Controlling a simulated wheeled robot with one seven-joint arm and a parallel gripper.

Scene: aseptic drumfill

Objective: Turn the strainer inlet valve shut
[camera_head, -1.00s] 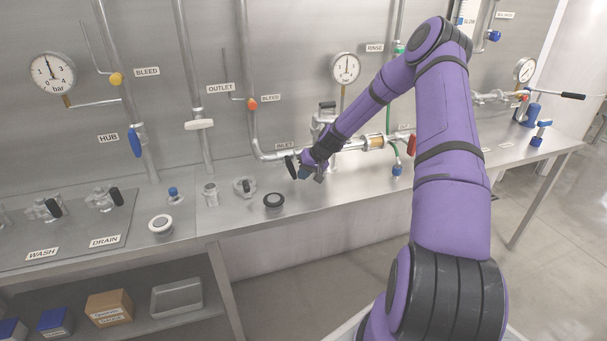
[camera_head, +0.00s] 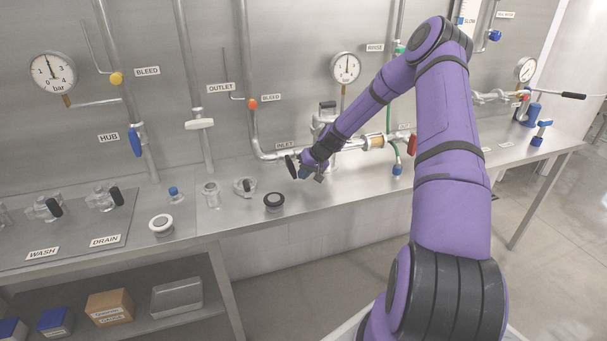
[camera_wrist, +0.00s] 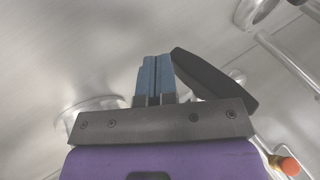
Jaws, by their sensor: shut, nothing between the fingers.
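The black lever (camera_head: 291,167) by the INLET label (camera_head: 285,146) is at the left end of the horizontal strainer pipe (camera_head: 350,145) in the head view. It also shows in the wrist view as a dark paddle (camera_wrist: 215,82), slanting down to the right. My gripper (camera_head: 304,172) is right beside the lever, on its right in the head view. In the wrist view my gripper's blue fingers (camera_wrist: 155,62) are shut together with nothing between them. The lever's upper end is close against one finger; I cannot tell if they touch. The valve body is hidden.
An orange bleed knob (camera_head: 252,104) sits on the pipe above left; a pressure gauge (camera_head: 345,68) is above the strainer. A black-topped round fitting (camera_head: 274,201) stands on the bench (camera_head: 330,195) left of my gripper. The bench front there is clear.

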